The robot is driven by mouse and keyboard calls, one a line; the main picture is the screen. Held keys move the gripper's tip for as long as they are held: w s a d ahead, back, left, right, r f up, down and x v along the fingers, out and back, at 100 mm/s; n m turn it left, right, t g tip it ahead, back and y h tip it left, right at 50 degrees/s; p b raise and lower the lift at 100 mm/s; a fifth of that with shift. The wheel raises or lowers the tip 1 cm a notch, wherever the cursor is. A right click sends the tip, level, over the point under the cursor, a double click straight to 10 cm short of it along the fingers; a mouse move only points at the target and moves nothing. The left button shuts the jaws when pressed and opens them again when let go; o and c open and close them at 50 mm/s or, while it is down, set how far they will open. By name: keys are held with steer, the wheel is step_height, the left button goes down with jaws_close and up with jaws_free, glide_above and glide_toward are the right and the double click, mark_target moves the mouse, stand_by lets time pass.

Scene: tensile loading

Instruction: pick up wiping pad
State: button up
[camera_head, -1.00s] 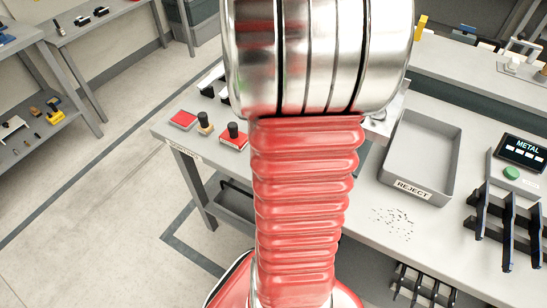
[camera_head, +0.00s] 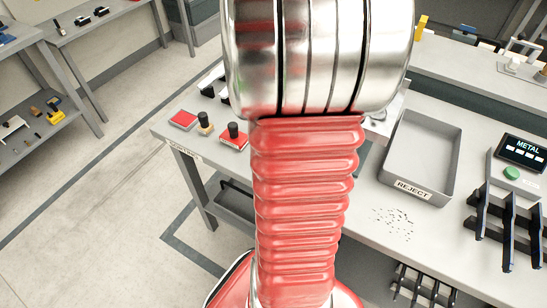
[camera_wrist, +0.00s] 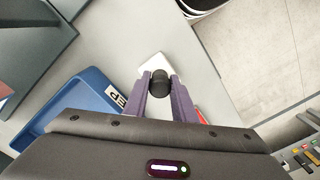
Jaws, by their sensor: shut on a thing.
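The wiping pad shows in the wrist view as a white square pad (camera_wrist: 156,62) with a round black knob (camera_wrist: 160,80) on it. My gripper (camera_wrist: 160,90) has its two purple fingers on either side of the knob and is shut on it. The pad lies over the grey bench top; I cannot tell whether it touches the surface. In the head view my red and silver arm hides the pad and the gripper.
A blue tray (camera_wrist: 52,112) is close on the left in the wrist view. In the head view a grey reject bin (camera_head: 411,190) and dark specks (camera_head: 393,222) are right of my arm. Black-knobbed blocks (camera_head: 233,138) stand left, near the bench edge.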

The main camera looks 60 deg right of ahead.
steer(key=shift+r, duration=0.15)
steer(key=shift+c, duration=0.3)
step_height(320, 180, up, 10)
steer(key=shift+f, duration=0.1)
stand_by(0.6)
